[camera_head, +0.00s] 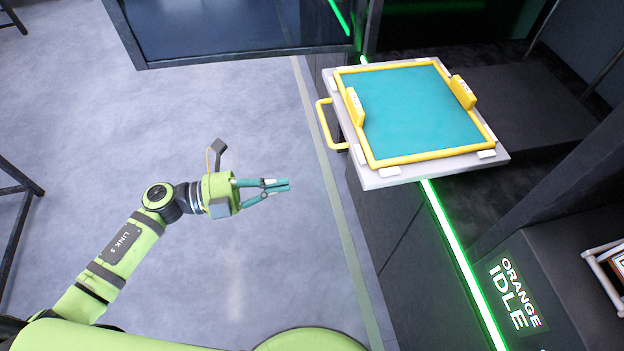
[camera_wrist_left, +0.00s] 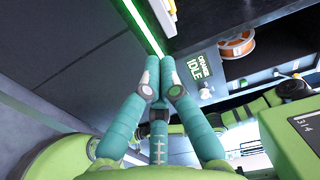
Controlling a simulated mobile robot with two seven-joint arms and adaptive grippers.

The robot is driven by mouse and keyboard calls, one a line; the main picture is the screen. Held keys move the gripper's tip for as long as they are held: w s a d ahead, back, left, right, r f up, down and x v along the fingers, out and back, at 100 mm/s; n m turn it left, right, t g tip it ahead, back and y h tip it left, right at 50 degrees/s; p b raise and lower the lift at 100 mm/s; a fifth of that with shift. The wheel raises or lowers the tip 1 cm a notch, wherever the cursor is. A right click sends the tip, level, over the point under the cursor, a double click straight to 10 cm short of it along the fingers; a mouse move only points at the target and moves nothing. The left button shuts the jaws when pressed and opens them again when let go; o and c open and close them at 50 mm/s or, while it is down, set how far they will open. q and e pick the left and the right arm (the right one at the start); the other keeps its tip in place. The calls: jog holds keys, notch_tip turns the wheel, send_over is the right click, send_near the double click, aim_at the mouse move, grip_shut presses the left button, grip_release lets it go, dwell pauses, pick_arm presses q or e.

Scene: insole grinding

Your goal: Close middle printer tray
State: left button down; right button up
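The printer tray (camera_head: 378,174) is a pale plate with a yellow frame and a teal bed, and it sticks out of the dark printer in the head view. Its yellow handle (camera_head: 323,127) points left, toward the open floor. My left gripper (camera_head: 287,185) is left of and below the handle in the picture, apart from it. Its teal fingers are together and empty; they also show in the left wrist view (camera_wrist_left: 160,62). My right gripper is not seen.
A glass door (camera_head: 230,30) stands open at the upper left of the tray. A green light strip (camera_head: 455,250) runs along the printer front. A sign reading "ORANGE IDLE" (camera_head: 512,290) is at the lower right. The floor left of the tray is clear.

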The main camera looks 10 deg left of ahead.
aim_at(357, 170)
pick_arm(q)
jog(key=p+x, duration=0.2)
jog(key=x, duration=1.1)
jog(key=shift+w+d+p, duration=0.1)
jog(key=shift+w+p, duration=0.05)
jog(key=shift+p, duration=0.25)
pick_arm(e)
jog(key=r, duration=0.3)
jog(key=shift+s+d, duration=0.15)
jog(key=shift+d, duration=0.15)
